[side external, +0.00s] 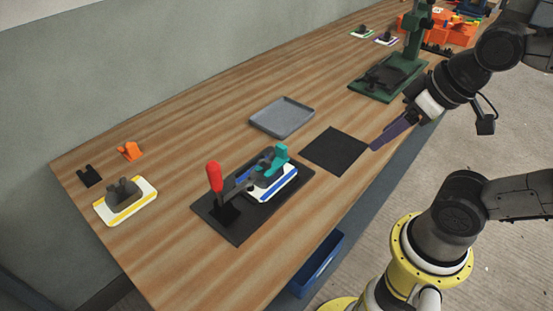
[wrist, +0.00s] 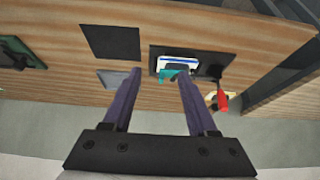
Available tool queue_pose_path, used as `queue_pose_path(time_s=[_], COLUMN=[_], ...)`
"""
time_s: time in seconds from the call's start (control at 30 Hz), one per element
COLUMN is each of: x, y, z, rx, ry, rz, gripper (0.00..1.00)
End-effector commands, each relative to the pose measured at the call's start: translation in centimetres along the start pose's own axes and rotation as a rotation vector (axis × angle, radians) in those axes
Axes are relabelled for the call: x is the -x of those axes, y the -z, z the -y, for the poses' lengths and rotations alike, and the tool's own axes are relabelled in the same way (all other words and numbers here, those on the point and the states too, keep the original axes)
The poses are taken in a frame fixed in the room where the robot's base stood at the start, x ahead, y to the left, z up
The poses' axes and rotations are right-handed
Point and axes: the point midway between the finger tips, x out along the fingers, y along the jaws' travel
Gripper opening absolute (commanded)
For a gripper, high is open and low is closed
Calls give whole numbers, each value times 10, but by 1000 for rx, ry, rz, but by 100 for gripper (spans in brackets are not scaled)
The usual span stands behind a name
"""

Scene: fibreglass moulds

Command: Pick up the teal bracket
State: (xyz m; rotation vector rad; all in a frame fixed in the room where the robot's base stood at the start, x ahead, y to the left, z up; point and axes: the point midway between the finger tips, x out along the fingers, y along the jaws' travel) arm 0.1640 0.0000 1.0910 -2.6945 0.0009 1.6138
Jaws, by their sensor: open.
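The teal bracket (side external: 276,159) sits on a white block with a blue stripe (side external: 277,186), under the arm of a toggle clamp with a red handle (side external: 215,177). The clamp stands on a black plate (side external: 231,231). The bracket also shows small in the wrist view (wrist: 172,76), partly hidden. My gripper (side external: 374,147) is over the table's front edge, right of the clamp and apart from the bracket. Its two long purple fingers (wrist: 160,75) are spread and empty in the wrist view.
A grey tray (side external: 282,118) and a black mat (side external: 335,151) lie empty behind and right of the clamp. A green press (side external: 390,80) stands farther right. At left are an orange bracket (side external: 130,151) and a yellow-striped block (side external: 125,202). A blue bin (side external: 317,266) hangs at the table's front.

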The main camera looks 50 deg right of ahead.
Motion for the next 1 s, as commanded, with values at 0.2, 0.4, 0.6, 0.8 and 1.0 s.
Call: queue_pose_path(time_s=[0.2, 0.4, 0.6, 0.8, 1.0], x=[0, 0, 0, 0, 9], y=[0, 0, 0, 0, 6], z=[0, 0, 0, 0, 0], rx=[1, 1, 1, -20, -287], ry=[0, 0, 0, 0, 0], rz=[0, 0, 0, 0, 1], gripper=[59, 62, 72, 72, 72])
